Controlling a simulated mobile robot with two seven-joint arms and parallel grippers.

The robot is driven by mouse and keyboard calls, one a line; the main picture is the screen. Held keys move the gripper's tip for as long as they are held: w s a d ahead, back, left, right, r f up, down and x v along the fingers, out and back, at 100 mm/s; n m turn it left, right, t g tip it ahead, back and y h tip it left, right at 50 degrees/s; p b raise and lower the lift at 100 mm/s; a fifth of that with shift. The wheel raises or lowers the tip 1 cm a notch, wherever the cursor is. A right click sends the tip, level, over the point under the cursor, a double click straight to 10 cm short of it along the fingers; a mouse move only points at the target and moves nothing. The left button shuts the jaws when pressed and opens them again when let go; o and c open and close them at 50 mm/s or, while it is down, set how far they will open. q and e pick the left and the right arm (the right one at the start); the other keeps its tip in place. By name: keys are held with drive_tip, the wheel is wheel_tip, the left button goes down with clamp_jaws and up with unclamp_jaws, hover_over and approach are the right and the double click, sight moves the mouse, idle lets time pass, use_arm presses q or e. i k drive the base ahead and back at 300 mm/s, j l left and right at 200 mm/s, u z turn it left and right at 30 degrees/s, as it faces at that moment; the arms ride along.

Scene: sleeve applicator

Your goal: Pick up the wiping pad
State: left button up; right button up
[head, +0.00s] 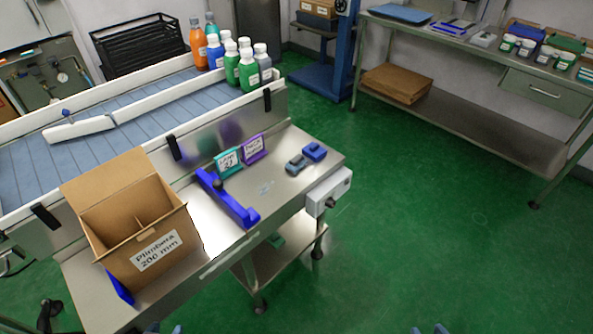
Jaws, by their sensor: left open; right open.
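Two small objects lie side by side near the right end of the steel table (225,268). One is a bright blue block (315,151), and the other is a darker grey-blue piece (296,165). Either could be the wiping pad; I cannot tell which. My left gripper (164,329) shows only its fingertips at the bottom edge, left of centre. My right gripper (427,330) shows only its fingertips at the bottom edge, right of centre. Both are open, empty and well apart from these objects.
An open cardboard box (158,250) and a blue bracket (232,202) stand on the table, with teal (228,161) and purple (253,148) cards behind. A conveyor (60,165) carrying several bottles runs behind. A control box (328,192) juts from the table's right edge. Green floor (430,230) is clear.

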sight(295, 165)
drive_tip(key=k+j+u, duration=0.1)
drive_tip(key=k+u, duration=0.35)
drive_tip(key=l+u, duration=0.1)
drive_tip(key=u, duration=1.25)
drive_tip(key=i+l, duration=0.1)
drive_tip(key=l, duration=0.9)
drive_tip(key=i+l, duration=0.1)
drive_tip(key=l, duration=0.9)
drive_tip(key=i+l, duration=0.1)
drive_tip(key=l, duration=1.9)
drive_tip(key=i+u, duration=0.05)
drive_tip(key=i, duration=0.05)
